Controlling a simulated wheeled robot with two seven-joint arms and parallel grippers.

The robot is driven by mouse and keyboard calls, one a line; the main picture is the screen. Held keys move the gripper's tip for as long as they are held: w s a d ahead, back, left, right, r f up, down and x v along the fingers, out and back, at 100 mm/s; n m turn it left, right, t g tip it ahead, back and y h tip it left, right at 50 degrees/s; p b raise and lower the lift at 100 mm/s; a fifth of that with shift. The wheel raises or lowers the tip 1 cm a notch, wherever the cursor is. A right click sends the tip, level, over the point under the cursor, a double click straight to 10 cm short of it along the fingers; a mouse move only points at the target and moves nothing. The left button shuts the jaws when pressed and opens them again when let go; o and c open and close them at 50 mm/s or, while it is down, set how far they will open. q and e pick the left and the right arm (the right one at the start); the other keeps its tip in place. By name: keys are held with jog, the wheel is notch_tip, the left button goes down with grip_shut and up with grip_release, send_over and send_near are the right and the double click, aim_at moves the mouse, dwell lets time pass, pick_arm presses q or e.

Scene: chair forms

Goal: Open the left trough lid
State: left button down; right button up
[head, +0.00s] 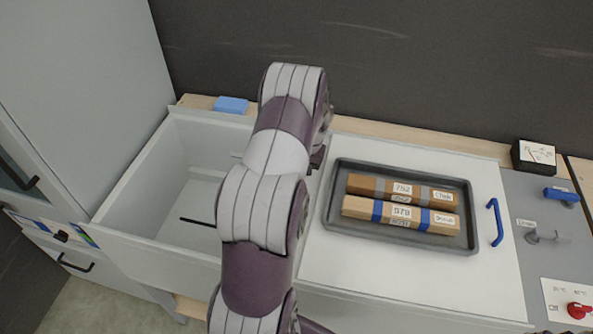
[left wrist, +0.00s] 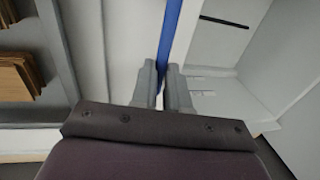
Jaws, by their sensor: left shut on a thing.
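The left trough (head: 150,245) is an open pale box at the left in the head view; its inside and a black bar (head: 197,222) on its floor show. In the left wrist view, my left gripper (left wrist: 166,72) is shut on a narrow blue handle (left wrist: 172,35). The trough's inside (left wrist: 225,60) shows to the right of the fingers there. My left arm covers the trough's right part in the head view, hiding the fingers and the held handle. I cannot clearly make out the lid panel. My right gripper is not in view.
A closed white lid (head: 400,285) with a blue handle (head: 495,222) bears a grey tray (head: 335,215) with two labelled packages (head: 400,210). A blue block (head: 231,104) lies on the back ledge. A tall cabinet (head: 85,80) stands left. Controls (head: 577,310) are at right.

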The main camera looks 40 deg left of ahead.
pick_arm(q)
jog(key=shift+w+r, duration=0.1)
jog(key=c, duration=1.1)
grip_release()
jog(key=r, duration=0.4)
jog(key=d+r+p, duration=0.1)
jog(key=r, duration=0.3)
jog(key=w+d+r, duration=0.1)
jog(key=r, duration=0.3)
jog(key=shift+d+r, duration=0.1)
jog(key=shift+r, duration=0.15)
